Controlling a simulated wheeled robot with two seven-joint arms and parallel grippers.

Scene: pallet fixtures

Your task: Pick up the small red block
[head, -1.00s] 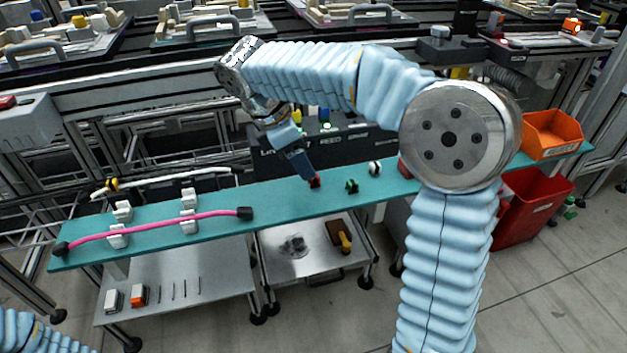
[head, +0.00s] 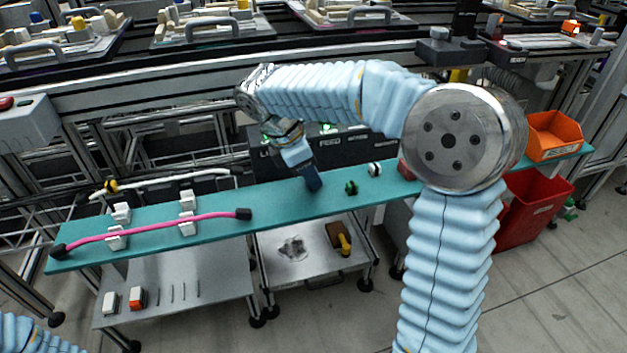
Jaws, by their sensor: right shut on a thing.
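My right gripper (head: 314,186) points down at the teal shelf (head: 275,200), near its middle. It is shut on the small red block, which the dark fingers hide from this view. I cannot tell whether the block touches the shelf. My left gripper is out of view; only a bit of my left arm shows at the bottom left corner.
A green and black piece (head: 351,187) and a white and black piece (head: 375,169) stand just right of the gripper. A pink cable (head: 150,230) lies in white clips at the left. An orange bin (head: 553,138) sits at the right end.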

